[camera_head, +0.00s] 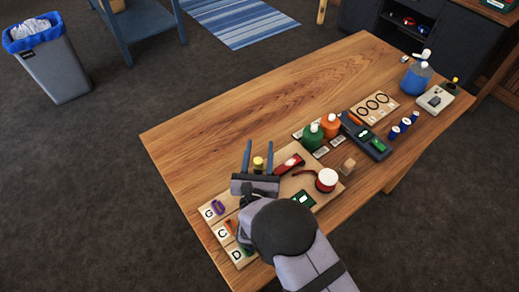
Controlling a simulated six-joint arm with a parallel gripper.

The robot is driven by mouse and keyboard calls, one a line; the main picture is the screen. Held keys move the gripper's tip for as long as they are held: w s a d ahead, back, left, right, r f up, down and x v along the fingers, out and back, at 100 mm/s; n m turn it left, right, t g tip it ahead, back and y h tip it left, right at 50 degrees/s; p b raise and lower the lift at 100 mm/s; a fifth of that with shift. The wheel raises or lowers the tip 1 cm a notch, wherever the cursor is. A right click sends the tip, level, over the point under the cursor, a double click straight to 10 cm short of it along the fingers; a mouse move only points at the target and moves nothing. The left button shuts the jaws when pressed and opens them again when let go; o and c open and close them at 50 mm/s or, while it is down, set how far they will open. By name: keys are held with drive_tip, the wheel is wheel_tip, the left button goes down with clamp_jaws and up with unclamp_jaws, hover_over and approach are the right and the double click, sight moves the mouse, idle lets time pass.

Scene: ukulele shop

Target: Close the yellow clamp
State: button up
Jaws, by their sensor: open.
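A small yellow piece (258,162), which looks like part of the yellow clamp, shows on the table between the two fingers of my gripper (258,150). My gripper is open, its fingers apart on the left and right of the yellow piece. I cannot tell whether they touch it. The rest of the clamp is hidden by the gripper body and arm, so whether it is open or closed does not show.
A red tool (289,165) lies close right of the fingers, with a white-topped red container (326,180) beyond. Green (312,138) and orange (331,125) bottles stand farther right. A lettered board (211,215) lies left. The table's (230,115) far left part is clear.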

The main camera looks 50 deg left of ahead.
sight(258, 166)
drive_tip(key=shift+b+v, duration=1.25)
drive_tip(key=shift+v, duration=2.45)
